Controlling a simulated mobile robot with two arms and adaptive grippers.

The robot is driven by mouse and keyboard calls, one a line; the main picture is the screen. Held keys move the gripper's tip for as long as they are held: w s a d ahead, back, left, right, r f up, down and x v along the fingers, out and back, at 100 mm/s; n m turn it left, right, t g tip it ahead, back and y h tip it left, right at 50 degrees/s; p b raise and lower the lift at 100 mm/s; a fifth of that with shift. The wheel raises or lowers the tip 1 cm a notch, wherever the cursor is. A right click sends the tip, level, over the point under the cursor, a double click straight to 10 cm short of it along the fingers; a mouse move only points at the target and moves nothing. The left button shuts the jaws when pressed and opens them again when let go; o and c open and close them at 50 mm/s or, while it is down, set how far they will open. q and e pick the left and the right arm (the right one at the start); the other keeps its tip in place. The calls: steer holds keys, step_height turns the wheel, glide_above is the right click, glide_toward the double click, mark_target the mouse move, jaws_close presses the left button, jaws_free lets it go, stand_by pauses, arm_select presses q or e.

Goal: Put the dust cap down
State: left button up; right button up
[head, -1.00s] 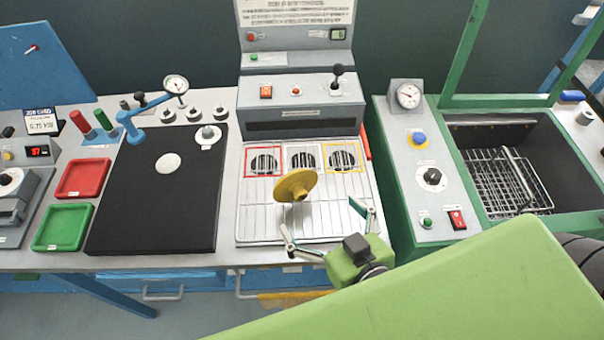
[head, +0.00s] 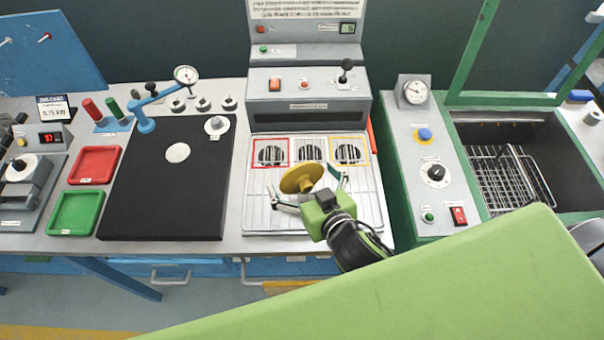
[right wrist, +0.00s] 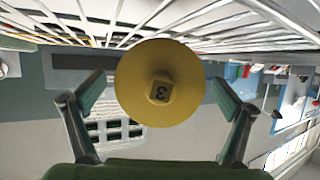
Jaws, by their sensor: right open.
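The dust cap (head: 298,180) is a yellow disc. In the head view it shows over the barred rack (head: 262,218) of the grey blower station, tilted. In the right wrist view my gripper (right wrist: 158,93) shows a gap between each finger and the cap. What is behind the disc is hidden. My left gripper is not in view.
A black mat (head: 150,205), a red tray (head: 94,165) and a green tray (head: 76,213) are to the left. A green-framed tank (head: 520,120) stands to the right.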

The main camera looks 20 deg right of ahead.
steer(key=shift+w+f, duration=0.15)
steer(key=shift+w, duration=0.25)
steer(key=c, duration=1.3)
